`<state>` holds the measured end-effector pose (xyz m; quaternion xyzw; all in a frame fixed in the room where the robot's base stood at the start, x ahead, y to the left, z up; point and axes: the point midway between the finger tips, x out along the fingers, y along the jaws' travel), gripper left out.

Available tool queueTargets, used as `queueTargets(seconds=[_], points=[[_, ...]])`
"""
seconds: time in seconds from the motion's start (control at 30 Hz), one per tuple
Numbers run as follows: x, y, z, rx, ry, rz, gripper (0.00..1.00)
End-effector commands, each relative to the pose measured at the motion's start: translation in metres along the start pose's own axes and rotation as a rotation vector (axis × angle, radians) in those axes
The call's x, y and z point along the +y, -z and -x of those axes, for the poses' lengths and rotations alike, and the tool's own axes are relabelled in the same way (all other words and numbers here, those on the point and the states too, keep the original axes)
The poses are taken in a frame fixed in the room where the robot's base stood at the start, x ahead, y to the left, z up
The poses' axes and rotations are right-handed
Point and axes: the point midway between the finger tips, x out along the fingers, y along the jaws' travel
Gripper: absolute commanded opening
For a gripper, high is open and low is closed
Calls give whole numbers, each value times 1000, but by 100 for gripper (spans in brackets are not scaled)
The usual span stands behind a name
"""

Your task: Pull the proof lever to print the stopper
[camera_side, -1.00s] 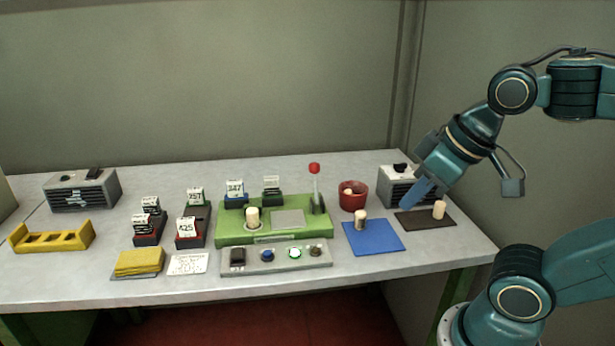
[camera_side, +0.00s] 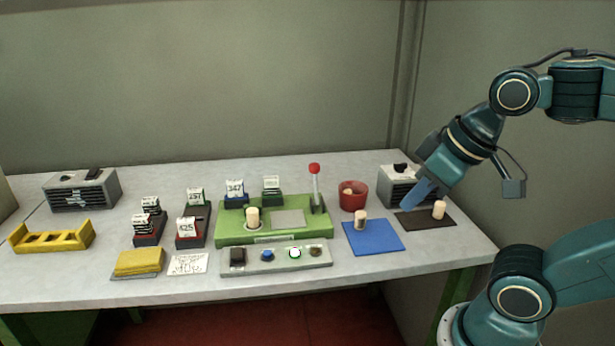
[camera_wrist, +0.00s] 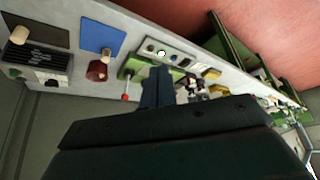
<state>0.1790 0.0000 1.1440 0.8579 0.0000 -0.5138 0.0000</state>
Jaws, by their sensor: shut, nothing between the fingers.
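The proof lever, a grey rod with a red knob (camera_side: 314,169), stands upright at the right end of the green press (camera_side: 323,229). It also shows in the wrist view as a red knob (camera_wrist: 125,98). A cork stopper (camera_side: 253,217) stands upright on the left part of the press, beside a grey plate (camera_side: 288,220). My gripper (camera_side: 411,203) is shut and empty, above the back of the table, to the right of the lever and apart from it. In the wrist view its closed fingers (camera_wrist: 157,75) point toward the table.
A blue mat (camera_side: 380,242) and a dark mat (camera_side: 415,221) each hold a stopper. A red cup (camera_side: 353,200) and a grey vented box (camera_side: 391,187) stand near my gripper. Card holders (camera_side: 150,233) stand left.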

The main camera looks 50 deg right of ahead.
Motion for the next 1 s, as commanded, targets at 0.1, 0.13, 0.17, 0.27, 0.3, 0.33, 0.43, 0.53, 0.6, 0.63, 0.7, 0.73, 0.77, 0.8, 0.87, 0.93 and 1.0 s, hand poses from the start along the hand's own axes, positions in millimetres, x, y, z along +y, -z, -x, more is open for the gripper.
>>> queueTargets(seconds=[0.1,0.13,0.17,0.27,0.3,0.33,0.43,0.53,0.6,0.63,0.7,0.73,0.77,0.8,0.87,0.93,1.0], points=[[0,0,0,0,0,0,0],[0,0,0,0,0,0,0],[0,0,0,0,0,0,0],[0,1,0,0,0,0,0],[0,1,0,0,1,-1,0],[0,2,0,0,1,-1,0],[0,7,1,-1,4,-3,0],[-1,16,2,-4,10,-5,0],[-2,24,2,-7,15,-9,0],[-2,29,2,-8,18,-9,0],[-2,40,3,-10,26,-12,0],[-2,46,3,-12,30,-14,0],[-2,51,3,-13,34,-16,0],[-1,58,2,-15,39,-19,0],[0,70,2,-17,48,-23,0],[2,84,1,-20,58,-26,0],[4,98,-1,-23,69,-30,0]])
